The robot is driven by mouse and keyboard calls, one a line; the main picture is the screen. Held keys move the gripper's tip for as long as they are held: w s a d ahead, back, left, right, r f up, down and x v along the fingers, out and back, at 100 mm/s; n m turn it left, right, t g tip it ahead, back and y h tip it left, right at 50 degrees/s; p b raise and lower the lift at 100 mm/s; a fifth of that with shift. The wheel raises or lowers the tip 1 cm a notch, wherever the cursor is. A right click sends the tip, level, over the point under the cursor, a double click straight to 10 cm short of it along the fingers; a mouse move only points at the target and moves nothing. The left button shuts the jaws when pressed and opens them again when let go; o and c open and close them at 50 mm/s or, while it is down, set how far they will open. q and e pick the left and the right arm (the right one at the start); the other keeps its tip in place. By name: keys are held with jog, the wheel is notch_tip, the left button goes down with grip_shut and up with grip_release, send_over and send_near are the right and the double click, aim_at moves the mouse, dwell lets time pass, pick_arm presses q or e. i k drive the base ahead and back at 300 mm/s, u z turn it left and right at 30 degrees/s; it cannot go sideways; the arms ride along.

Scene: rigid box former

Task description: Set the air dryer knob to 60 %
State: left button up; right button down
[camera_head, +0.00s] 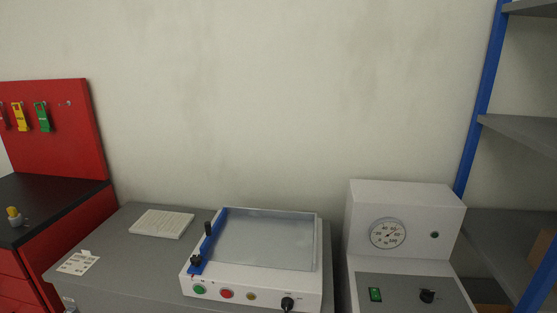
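A white box-shaped machine (405,206) stands at the right against the wall. It has a round dial gauge (388,234) with a numbered face; the needle's exact reading is too small to tell. A black knob (428,296) sits on its grey lower panel, right of a green switch (375,294). I cannot read the scale around this knob. Another black knob (288,303) is on the front of the white machine (254,286) in the middle, beside several coloured buttons. I cannot tell from labels which unit is the air dryer. Neither of my grippers shows.
A grey cabinet top (118,249) carries the middle machine, a white slab (162,223) and a small white card (78,262). A red workbench (60,240) stands left. Blue-framed shelving (484,100) stands close on the right.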

aim_at(426, 296)
jog(key=z, duration=2.65)
jog(key=i, duration=0.5)
jog(key=u, duration=2.75)
